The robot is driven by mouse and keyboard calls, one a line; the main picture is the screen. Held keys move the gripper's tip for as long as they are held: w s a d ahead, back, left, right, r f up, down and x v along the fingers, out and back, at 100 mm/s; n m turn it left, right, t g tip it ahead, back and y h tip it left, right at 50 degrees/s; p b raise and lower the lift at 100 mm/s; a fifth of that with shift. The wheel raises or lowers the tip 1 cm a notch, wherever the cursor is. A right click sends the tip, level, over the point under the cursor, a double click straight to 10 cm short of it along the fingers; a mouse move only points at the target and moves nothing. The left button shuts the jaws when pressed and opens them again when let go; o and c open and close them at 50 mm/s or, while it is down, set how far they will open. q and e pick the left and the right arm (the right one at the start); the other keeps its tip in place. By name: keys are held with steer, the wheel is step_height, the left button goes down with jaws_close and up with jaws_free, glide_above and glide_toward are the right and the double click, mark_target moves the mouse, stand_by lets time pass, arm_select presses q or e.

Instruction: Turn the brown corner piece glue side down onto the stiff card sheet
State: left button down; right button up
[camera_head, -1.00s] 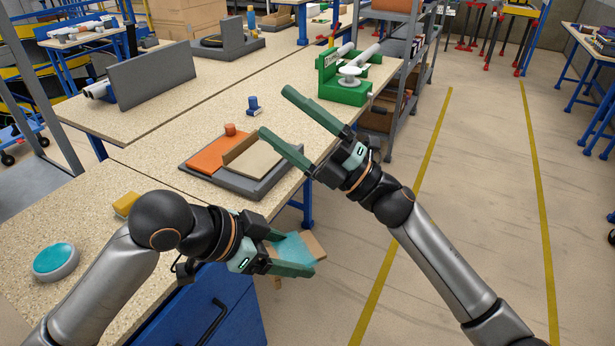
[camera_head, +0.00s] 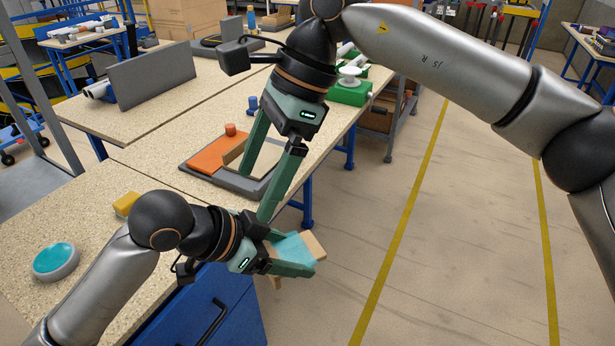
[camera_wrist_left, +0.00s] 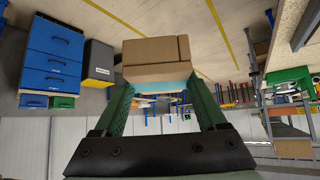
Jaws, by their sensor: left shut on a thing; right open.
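The brown corner piece (camera_head: 314,244) is between the fingers of my left gripper (camera_head: 291,253), in front of the bench edge. Its cyan glue face (camera_head: 292,248) faces upward in the head view. In the left wrist view the brown piece (camera_wrist_left: 155,50) fills the space between the fingertips, with a cyan strip along its lower edge.
A red cap (camera_head: 230,130) and a blue stamp-like object (camera_head: 253,104) stand on the bench. A teal button (camera_head: 55,260) and a yellow block (camera_head: 126,204) are at left. Floor at right is open.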

mark_target(308, 242)
steer(key=w+d+f+n+t+h, duration=0.2)
steer(key=d+h, duration=0.3)
steer(key=d, duration=0.1)
steer(key=f, duration=1.2)
steer(key=shift+s+d, duration=0.1)
steer(key=shift+s, duration=0.15)
steer(key=shift+r, duration=0.1)
steer(key=c, duration=1)
steer(key=o, duration=1)
